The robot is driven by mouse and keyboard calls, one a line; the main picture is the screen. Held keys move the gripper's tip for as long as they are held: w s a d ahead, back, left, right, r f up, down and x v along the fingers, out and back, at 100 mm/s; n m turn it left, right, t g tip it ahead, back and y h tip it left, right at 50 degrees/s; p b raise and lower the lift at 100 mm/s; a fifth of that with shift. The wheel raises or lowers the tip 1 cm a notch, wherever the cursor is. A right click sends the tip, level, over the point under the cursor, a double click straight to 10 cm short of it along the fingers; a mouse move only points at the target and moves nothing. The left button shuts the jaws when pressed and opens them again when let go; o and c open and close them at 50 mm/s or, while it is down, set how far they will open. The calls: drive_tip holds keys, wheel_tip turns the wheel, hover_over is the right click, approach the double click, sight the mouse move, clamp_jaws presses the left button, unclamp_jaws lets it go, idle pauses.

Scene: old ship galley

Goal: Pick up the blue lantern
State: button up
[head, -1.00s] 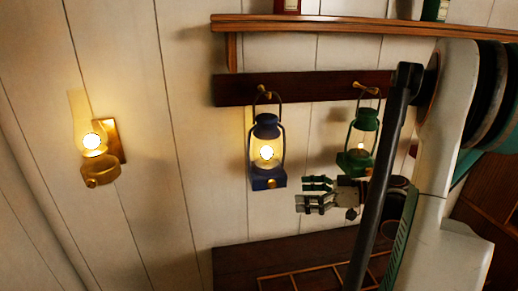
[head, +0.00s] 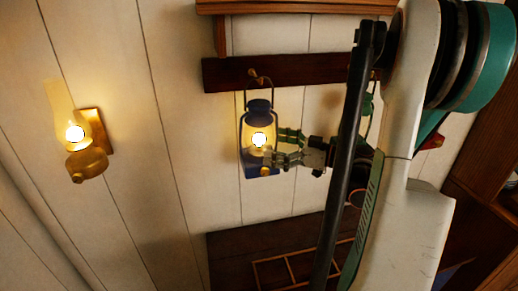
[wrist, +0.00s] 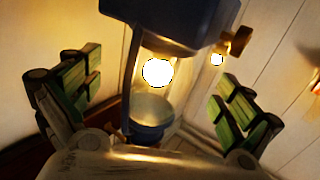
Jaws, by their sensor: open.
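The blue lantern (head: 262,171) hangs upright by its wire handle from a brass peg (head: 254,75) on the wall rail. Its light is on. My gripper (head: 276,147) is at its right side, at the height of the glass, with its green-padded fingers apart. In the wrist view, the lantern's blue base (wrist: 180,20) is at the top, with the lit glass below it. The open fingers (wrist: 157,78) show to the left and right of the lantern, with gaps. I cannot tell that either finger touches it.
A green lantern (head: 369,104) hangs to the right, mostly hidden behind my arm. A dark wooden rail (head: 222,75) runs above, under a shelf (head: 290,8). A brass wall lamp (head: 88,162) is at the left. A dark wooden surface (head: 228,250) lies below. The wall between lamp and lantern is clear.

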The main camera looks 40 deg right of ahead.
sight(258, 143)
drive_tip(key=x, duration=0.5)
drive_tip(key=shift+f, duration=0.15)
drive_tip(key=c, duration=1.9)
drive_tip(key=shift+c, duration=0.2)
